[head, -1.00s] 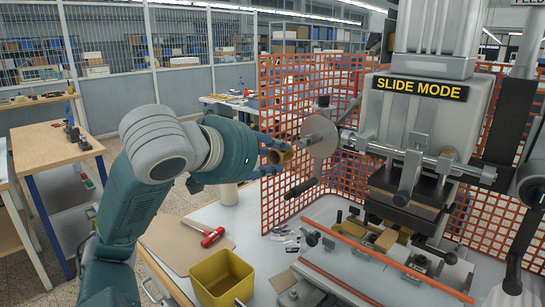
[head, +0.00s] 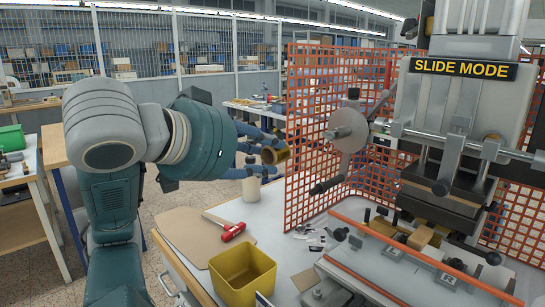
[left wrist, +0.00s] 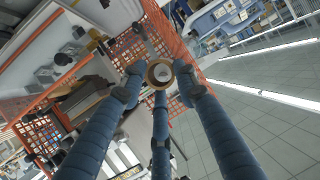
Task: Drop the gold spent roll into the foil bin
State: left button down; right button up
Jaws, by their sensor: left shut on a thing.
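The gold spent roll (head: 277,155) is a short gold-brown ring held in the fingertips of my left gripper (head: 268,156). In the left wrist view the roll (left wrist: 151,73) sits end-on between three blue fingers (left wrist: 160,84) that close around it. The gripper is in the air, left of the grey disc (head: 347,130) on the press and apart from it. The foil bin (head: 240,286) is a yellow open box on the bench, below and slightly left of the roll. Its visible inside looks empty. My right gripper is out of view.
The stamping press (head: 460,120) and orange mesh guard (head: 310,150) stand on the right. A white cylinder (head: 251,187) stands on the bench under the gripper. A brown board (head: 185,236) and red-handled tool (head: 233,232) lie behind and left of the bin.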

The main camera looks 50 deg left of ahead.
aim_at(244, 284)
jog(key=k, duration=1)
